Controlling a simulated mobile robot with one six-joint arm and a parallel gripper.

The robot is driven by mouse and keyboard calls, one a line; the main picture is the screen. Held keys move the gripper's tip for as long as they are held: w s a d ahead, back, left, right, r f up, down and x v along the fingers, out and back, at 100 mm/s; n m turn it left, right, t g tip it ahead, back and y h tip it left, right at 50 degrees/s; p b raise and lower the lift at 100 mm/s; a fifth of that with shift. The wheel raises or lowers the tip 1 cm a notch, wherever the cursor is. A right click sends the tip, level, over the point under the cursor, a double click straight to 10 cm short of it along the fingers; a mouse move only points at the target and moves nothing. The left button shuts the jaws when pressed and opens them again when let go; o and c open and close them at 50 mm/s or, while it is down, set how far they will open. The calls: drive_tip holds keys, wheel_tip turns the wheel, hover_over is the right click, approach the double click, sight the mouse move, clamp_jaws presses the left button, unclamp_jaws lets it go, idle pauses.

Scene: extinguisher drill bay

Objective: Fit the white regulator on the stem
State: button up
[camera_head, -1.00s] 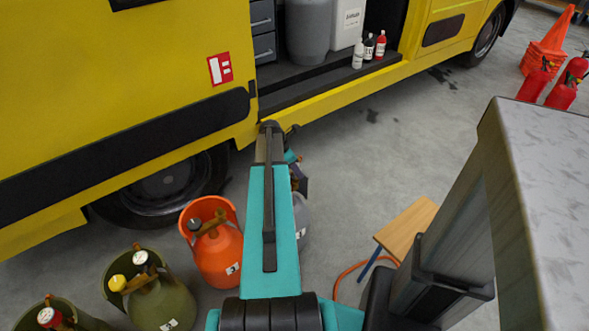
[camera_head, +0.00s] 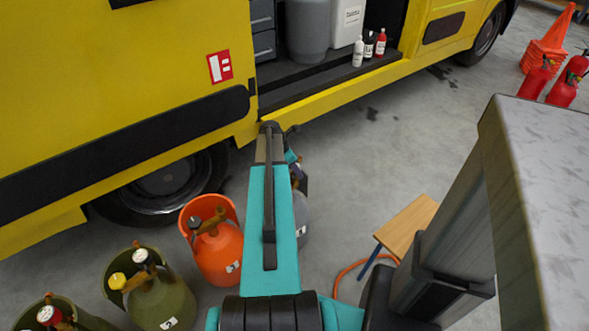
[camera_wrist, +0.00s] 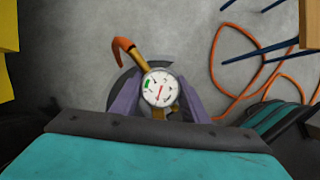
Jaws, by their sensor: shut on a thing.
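The white regulator (camera_wrist: 160,88) has a round white dial with a red needle and a brass body; a curved orange end sticks out at its upper left in the wrist view. My gripper (camera_wrist: 159,93) has its purple fingers shut on it, one on each side. A grey cylinder (camera_head: 302,220) stands on the floor behind my arm in the head view. Its dark grey round top (camera_wrist: 122,80) shows below the regulator in the wrist view. The stem is hidden under the regulator and fingers, so I cannot tell whether the two touch.
An orange cylinder (camera_head: 220,255) stands left of the grey one. An olive cylinder (camera_head: 165,300) with a gauge and yellow cap is farther left. The yellow truck (camera_head: 120,90) is behind. A wooden stool (camera_head: 406,226) and orange hose (camera_wrist: 220,70) are at right.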

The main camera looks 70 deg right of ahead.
drive_tip(key=o, duration=1.2)
drive_tip(key=shift+c, duration=0.2)
drive_tip(key=shift+r, duration=0.1)
drive_tip(key=p+v, duration=0.1)
drive_tip(key=v, duration=1.2)
drive_tip(key=shift+r, duration=0.4)
drive_tip(key=shift+s, duration=0.1)
